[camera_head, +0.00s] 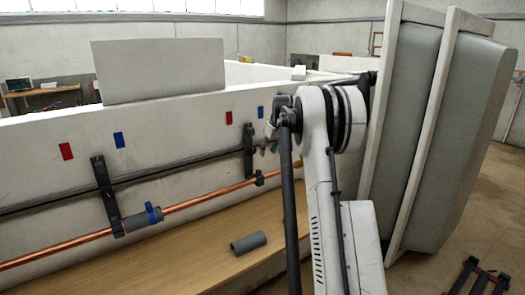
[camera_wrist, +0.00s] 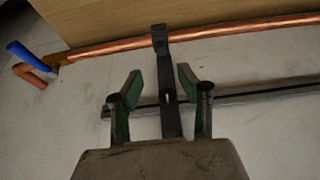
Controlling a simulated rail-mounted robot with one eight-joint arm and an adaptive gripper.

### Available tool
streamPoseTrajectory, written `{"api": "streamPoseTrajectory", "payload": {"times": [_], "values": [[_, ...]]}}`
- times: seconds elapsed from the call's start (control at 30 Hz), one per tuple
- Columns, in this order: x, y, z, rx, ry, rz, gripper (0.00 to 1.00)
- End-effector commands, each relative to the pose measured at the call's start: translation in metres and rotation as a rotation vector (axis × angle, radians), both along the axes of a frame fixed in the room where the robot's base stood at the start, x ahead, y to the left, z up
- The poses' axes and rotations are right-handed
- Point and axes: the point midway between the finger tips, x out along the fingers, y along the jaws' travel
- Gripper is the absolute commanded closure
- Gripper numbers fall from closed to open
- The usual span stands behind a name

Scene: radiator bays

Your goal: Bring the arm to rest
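My gripper (camera_wrist: 160,78) shows in the wrist view with its two green-padded fingers apart and nothing held between them. A black pipe bracket (camera_wrist: 168,105) on the wall lies in line with the gap; I cannot tell how far beyond the fingertips it is. In the head view my white arm (camera_head: 322,175) reaches up in front of the wall. The gripper there is mostly hidden behind the arm, near the right-hand bracket (camera_head: 249,150).
A copper pipe (camera_head: 205,200) and a dark pipe (camera_head: 180,168) run along the wall. A grey sleeve (camera_head: 248,243) lies on the wooden shelf (camera_head: 180,260). A blue-handled fitting (camera_wrist: 28,55) shows left in the wrist view. Large grey panels (camera_head: 405,110) stand right of the arm.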

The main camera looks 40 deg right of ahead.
Motion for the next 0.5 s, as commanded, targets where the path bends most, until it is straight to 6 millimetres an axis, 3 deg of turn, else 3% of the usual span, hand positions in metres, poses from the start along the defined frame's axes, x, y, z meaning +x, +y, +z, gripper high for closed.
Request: {"api": "streamPoseTrajectory", "payload": {"times": [0.33, 0.5], "values": [[0.0, 0.005, 0.003, 0.0, -0.001, 0.001, 0.64], [-0.004, 0.044, 0.024, -0.006, -0.007, 0.006, 0.64]]}}
